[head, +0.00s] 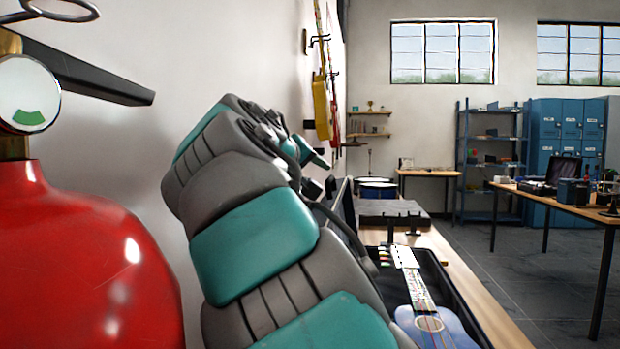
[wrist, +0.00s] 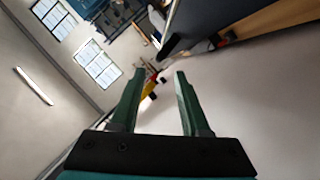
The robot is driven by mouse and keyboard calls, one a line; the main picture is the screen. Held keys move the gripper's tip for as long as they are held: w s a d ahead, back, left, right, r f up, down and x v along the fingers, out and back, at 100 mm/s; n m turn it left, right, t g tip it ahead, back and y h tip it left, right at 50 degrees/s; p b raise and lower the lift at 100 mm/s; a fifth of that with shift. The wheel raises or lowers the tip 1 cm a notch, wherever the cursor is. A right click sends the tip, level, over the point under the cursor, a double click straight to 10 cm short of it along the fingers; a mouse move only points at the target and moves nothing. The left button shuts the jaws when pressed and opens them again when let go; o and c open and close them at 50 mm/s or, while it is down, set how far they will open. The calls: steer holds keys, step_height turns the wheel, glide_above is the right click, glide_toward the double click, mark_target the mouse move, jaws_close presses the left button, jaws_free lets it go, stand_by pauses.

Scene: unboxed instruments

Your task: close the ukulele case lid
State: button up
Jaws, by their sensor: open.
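The ukulele case (head: 452,282) lies open on a wooden bench at the lower right of the head view, its near part cut off or hidden by my arm. A blue ukulele (head: 437,328) with a patterned neck lies in it. A dark upright panel (head: 345,206) at the case's left side seems to be the raised lid, mostly hidden by my arm. In the wrist view, my gripper (wrist: 158,80) is open with nothing between its green fingers. A dark panel (wrist: 225,18), perhaps the lid, shows beyond the fingers at upper right, apart from them.
A red fire extinguisher (head: 85,265) stands very close at the left. Yellow and red instruments (head: 321,105) hang on the wall. The wooden bench (head: 470,285) carries drums (head: 378,190) farther back. Another table (head: 565,203) stands at right, with open floor (head: 490,255) between.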

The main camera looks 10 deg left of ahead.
mark_target(328, 179)
steer(key=p+x, duration=0.1)
steer(key=x, duration=0.6)
steer(key=shift+w+d, duration=0.1)
steer(key=shift+w, duration=0.3)
steer(key=shift+c, duration=0.2)
jaws_close()
stand_by(1.0)
